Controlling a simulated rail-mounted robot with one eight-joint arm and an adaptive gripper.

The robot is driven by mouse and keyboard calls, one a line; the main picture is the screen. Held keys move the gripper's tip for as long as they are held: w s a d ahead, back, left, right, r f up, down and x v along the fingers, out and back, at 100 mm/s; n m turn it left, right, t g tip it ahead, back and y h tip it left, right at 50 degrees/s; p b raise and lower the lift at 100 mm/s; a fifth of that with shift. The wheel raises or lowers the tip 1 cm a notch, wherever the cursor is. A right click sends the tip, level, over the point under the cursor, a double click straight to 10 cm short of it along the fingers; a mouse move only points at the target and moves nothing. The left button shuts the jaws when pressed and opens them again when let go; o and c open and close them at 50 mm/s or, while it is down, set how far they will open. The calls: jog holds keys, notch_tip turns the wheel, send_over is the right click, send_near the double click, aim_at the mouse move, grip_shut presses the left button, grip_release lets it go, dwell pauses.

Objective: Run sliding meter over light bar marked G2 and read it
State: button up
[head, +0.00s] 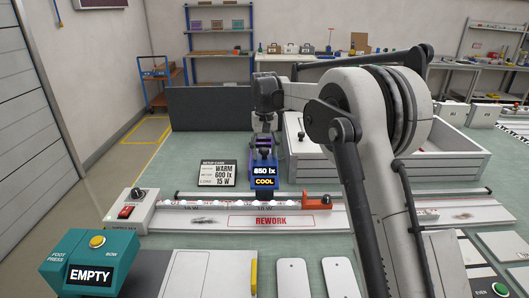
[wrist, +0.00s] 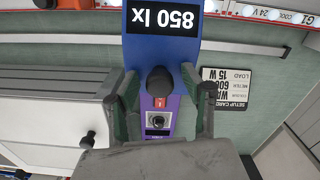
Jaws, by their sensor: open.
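The blue sliding meter (head: 264,168) stands at the light bar (head: 230,204) in the head view, its display reading 850 lx and COOL. In the wrist view the meter (wrist: 160,48) is upside down, showing 850 lx; its purple rear part carries a dark round knob (wrist: 160,80). My gripper (wrist: 159,76) is open, with one finger on each side of the knob; contact is unclear. In the head view my gripper (head: 264,132) is just above the meter. The bar's end marking (wrist: 312,25) in the wrist view looks like G1, but is cut off.
A setup card (head: 217,173) reads WARM, 600 lx, 15 W. A switch box (head: 130,212) is left of the bar, an orange block (head: 318,200) at its right end. A REWORK strip (head: 270,221) lies in front. A teal EMPTY box (head: 90,265) is front left; white drawers (head: 310,165) stand behind.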

jog(key=shift+r, duration=0.1)
notch_tip(320, 180, up, 12)
dwell(0.5)
jog(key=s+d+r+t, duration=0.1)
jog(key=s+d+r, duration=0.1)
jog(key=s+d, duration=0.35)
jog(key=s+d+r+m+t+b, duration=0.1)
jog(key=s+d+r, duration=0.1)
jog(key=s, duration=0.7)
jog(key=s+d+r+t, duration=0.2)
jog(key=s+d, duration=0.2)
jog(key=s, duration=0.3)
jog(key=s+d+f+t, duration=0.1)
jog(key=s+d+f, duration=0.1)
jog(key=s+f, duration=0.3)
jog(key=s+d+f+t, duration=0.1)
jog(key=s+f, duration=0.4)
jog(key=s, duration=0.6)
jog(key=s+d+f+m+t, duration=0.1)
jog(key=s+d+f, duration=0.1)
jog(key=s+f, duration=0.3)
jog(key=s, duration=0.3)
jog(key=shift+s+d+b, duration=0.25)
jog(key=shift+d+b, duration=0.05)
jog(key=shift+b, duration=0.1)
